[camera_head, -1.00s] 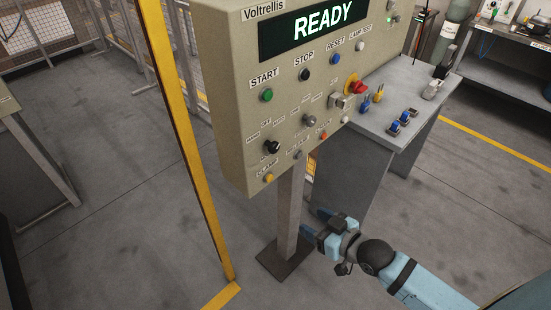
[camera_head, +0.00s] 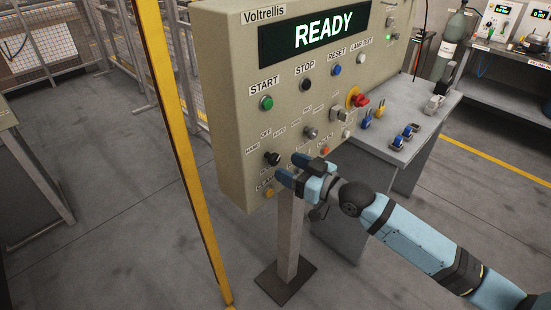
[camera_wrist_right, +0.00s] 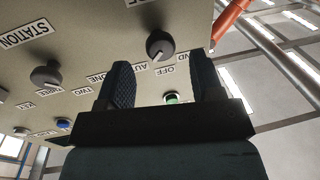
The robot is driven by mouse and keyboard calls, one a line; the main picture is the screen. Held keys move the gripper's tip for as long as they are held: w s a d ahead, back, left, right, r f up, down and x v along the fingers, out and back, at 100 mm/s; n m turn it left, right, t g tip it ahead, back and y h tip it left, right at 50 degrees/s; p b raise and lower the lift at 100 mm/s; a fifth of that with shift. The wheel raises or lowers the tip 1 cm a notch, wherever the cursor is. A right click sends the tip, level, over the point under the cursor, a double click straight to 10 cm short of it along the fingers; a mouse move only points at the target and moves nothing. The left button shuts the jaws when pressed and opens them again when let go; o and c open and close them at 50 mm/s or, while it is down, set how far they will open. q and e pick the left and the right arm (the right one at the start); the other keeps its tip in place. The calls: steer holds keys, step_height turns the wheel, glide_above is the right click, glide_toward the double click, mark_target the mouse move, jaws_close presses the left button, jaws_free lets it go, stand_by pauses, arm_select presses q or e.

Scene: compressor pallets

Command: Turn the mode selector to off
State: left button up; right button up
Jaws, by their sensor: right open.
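The mode selector (camera_head: 272,159) is a black knob on the front of the beige control panel (camera_head: 232,120), among the labels HAND, OFF and AUTO. It also shows in the right wrist view (camera_wrist_right: 160,44), upside down. A pale mark on its face lies on the side of the AUTO and OFF labels; which one it points at I cannot tell for sure. My right gripper (camera_head: 291,167) is open and empty just to the right of and below the selector. In the wrist view its two fingers (camera_wrist_right: 165,80) spread either side of the OFF label, apart from the knob. My left gripper is out of view.
A grey station knob (camera_head: 310,132) sits right of the selector. The green START button (camera_head: 266,103) is above, the amber button (camera_head: 268,192) below. A red switch (camera_head: 361,100) is further right. A yellow post (camera_head: 180,150) stands left; a grey table (camera_head: 405,150) stands behind right.

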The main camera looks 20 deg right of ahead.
mark_target(277, 161)
steer(key=shift+x, duration=2.4)
steer(key=c, duration=0.9)
